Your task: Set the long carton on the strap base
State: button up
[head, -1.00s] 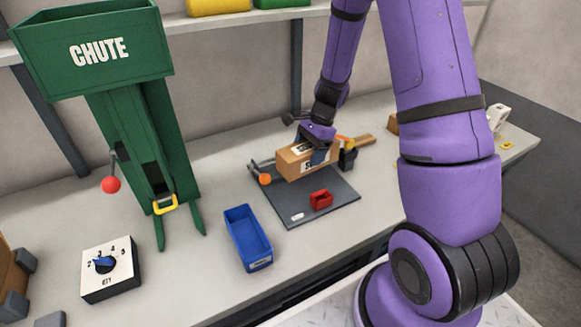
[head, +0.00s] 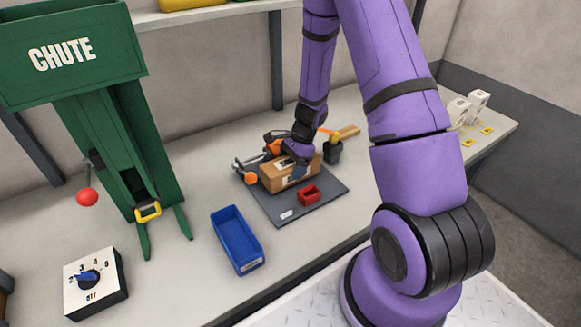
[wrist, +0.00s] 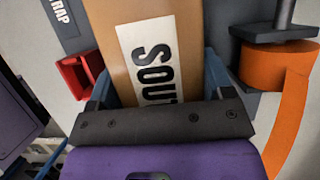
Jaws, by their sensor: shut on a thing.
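The long carton (head: 291,174) is a brown box with a white label, lying level over the back part of the strap base (head: 318,208). The strap base is a flat dark grey plate; its lettering shows partly in the wrist view (wrist: 62,14). My gripper (head: 297,158) comes down from above and is shut on the carton, with blue fingers on both sides of it in the wrist view (wrist: 158,92). The carton's underside is hidden, so I cannot tell whether it touches the plate.
A small red part (head: 309,195) lies on the plate in front of the carton. An orange roll (wrist: 270,65) with strap is close beside the gripper. A dark cup (head: 333,151) stands behind right. A blue bin (head: 237,240) and the green chute (head: 125,150) are to the left.

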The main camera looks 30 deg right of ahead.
jog(key=shift+f, duration=0.3)
jog(key=shift+f, duration=0.15)
jog(key=o, duration=1.2)
